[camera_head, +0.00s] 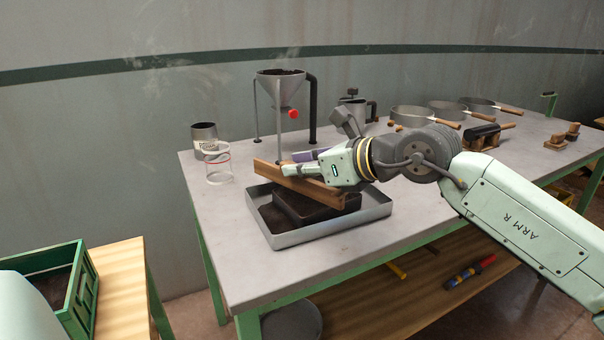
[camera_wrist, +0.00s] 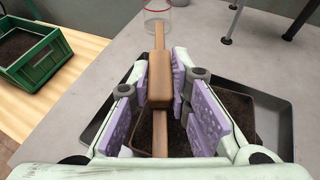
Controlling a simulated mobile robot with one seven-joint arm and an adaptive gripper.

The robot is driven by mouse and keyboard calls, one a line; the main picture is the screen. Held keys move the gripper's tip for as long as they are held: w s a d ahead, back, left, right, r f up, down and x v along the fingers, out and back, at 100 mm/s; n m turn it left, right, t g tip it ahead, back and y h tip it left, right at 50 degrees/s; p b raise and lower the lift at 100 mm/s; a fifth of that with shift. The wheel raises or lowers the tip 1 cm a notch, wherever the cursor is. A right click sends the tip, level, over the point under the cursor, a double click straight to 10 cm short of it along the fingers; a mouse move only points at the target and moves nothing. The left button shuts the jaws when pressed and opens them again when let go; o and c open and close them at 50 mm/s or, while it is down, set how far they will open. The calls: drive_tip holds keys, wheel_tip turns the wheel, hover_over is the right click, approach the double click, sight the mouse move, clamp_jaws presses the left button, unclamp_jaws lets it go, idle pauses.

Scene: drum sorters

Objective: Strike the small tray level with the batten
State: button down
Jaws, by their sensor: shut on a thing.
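The batten (camera_head: 299,185) is a long brown wooden bar with a thicker middle block; the block also shows in the wrist view (camera_wrist: 160,82). My gripper (camera_head: 312,172) is shut on the batten; in the wrist view its purple pads (camera_wrist: 174,100) stand on either side of it. The batten lies across and above the small dark tray (camera_head: 303,218), which holds dark soil. I cannot tell whether the batten touches the tray's rim. The small tray sits inside a wider grey metal tray (camera_head: 350,223). The gripper and batten hide part of the small tray's far side.
A hopper on legs (camera_head: 284,92) with a red knob stands behind. A clear beaker (camera_head: 218,166) and a metal can (camera_head: 204,134) stand to the left of it. Several round sieves (camera_head: 412,114) lie at the back right. A green crate (camera_head: 78,290) stands on a wooden table, lower left.

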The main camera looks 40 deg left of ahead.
drive_tip(key=shift+n+g, duration=0.6)
drive_tip(key=shift+g, duration=0.1)
drive_tip(key=r+p, duration=0.4)
drive_tip(key=r, duration=0.1)
drive_tip(key=r+p, duration=0.3)
drive_tip(key=shift+s+a+r, duration=0.1)
drive_tip(key=shift+s+r, duration=0.05)
drive_tip(key=shift+s, duration=0.15)
drive_tip(key=shift+w+r+p, duration=0.15)
drive_tip(key=shift+r+p, duration=0.2)
drive_tip(key=shift+p, duration=0.5)
drive_tip(key=shift+w+p, duration=0.25)
drive_tip(key=shift+p, duration=0.45)
drive_tip(key=shift+w+f+p, duration=0.1)
drive_tip(key=shift+w+p, duration=0.25)
drive_tip(key=shift+p, duration=0.25)
drive_tip(key=shift+m+t, duration=0.6)
drive_tip(key=shift+t, duration=0.1)
drive_tip(key=f+p, duration=0.1)
drive_tip(key=w+f+p, duration=0.1)
drive_tip(key=w+d+f+p, duration=0.1)
drive_tip(key=f, duration=0.1)
drive_tip(key=shift+w+d+f, duration=0.1)
drive_tip(key=shift+w, duration=0.1)
drive_tip(key=shift+f+b, duration=0.1)
drive_tip(key=shift+b, duration=0.3)
